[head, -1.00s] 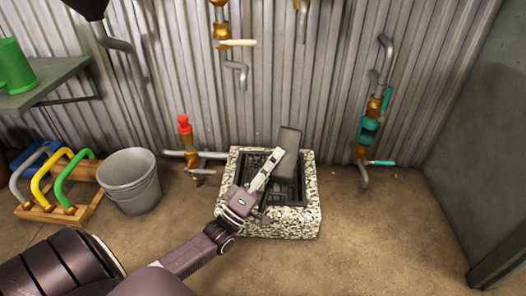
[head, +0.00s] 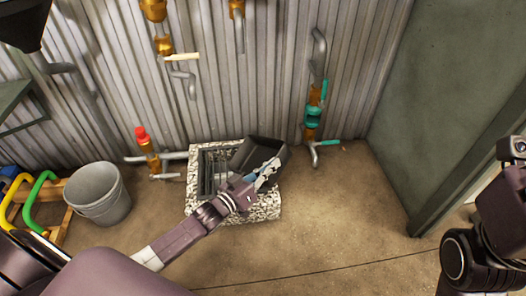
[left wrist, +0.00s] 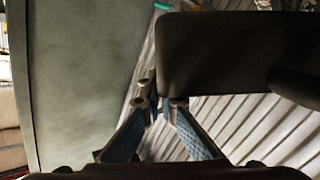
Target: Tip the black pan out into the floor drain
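The black pan (head: 258,152) is over the right back part of the floor drain in the head view, tilted, with its hollow side partly showing. The drain has a dark grate inside a square, pale speckled stone surround (head: 240,210). My left gripper (head: 264,176) is at the pan's near right side. In the left wrist view, the fingers (left wrist: 162,104) close together beside the dark pan (left wrist: 235,50) and appear shut on it; the exact grip point is unclear. The pan's contents are not visible. My right arm shows at the right edge; its gripper is not in view.
A grey bucket (head: 98,194) stands left of the drain, beside a wooden rack with coloured handles (head: 38,200). A red-topped valve (head: 145,145) and a teal-handled pipe (head: 314,117) are along the corrugated wall. Floor right of the drain is clear.

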